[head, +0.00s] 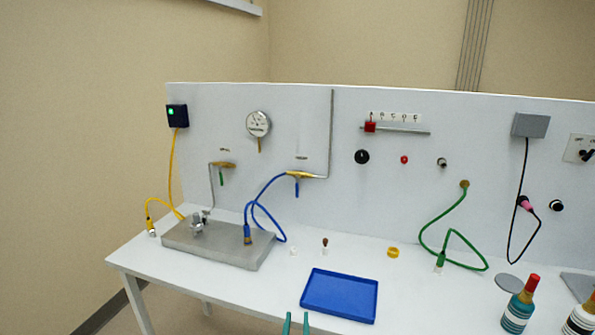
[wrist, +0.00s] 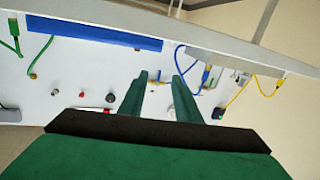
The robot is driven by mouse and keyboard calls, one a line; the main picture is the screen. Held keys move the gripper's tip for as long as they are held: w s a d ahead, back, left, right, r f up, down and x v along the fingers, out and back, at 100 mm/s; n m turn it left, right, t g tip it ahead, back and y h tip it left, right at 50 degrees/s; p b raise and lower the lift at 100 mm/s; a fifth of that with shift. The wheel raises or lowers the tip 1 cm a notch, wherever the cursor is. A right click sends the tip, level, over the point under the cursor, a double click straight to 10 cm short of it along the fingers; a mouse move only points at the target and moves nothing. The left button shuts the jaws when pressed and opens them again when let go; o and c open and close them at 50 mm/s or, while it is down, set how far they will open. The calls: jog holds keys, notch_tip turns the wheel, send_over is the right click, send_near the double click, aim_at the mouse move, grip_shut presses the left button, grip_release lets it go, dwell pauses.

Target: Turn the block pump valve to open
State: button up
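Two small brass valves sit on the upright panel. One has a green handle (head: 222,179) hanging down, with a thin grey pipe running down to the grey metal block (head: 210,250). The other has a blue handle (head: 297,189), also hanging down, with a blue hose to the block and a pipe going up the panel. Their labels are too small to read, so I cannot tell which is the block pump valve. My gripper (head: 296,322) is at the bottom edge of the head view, apart from both valves. In the wrist view, its two green fingers (wrist: 160,82) are apart and empty.
A blue tray (head: 340,296) lies on the white table, in front of the panel. A pressure gauge (head: 258,123) and a black knob (head: 362,157) are on the panel. Bottles (head: 519,310) stand at right.

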jog(key=s+f+n+g+y, duration=0.1)
jog(key=s+f, duration=0.4)
jog(key=s, duration=0.8)
jog(key=s+f, duration=0.6)
jog(key=s, duration=0.6)
jog(key=s+r, duration=0.3)
jog(key=s, duration=0.8)
jog(key=s+r+m+g, duration=0.1)
jog(key=s+r, duration=0.2)
jog(key=s, duration=0.9)
jog(key=shift+s, duration=0.2)
jog(key=shift+s+d+r, duration=0.1)
jog(key=shift+s+r, duration=0.15)
jog(key=shift+c, duration=0.6)
jog(key=shift+s+r, duration=0.1)
jog(key=c, duration=0.5)
grip_shut()
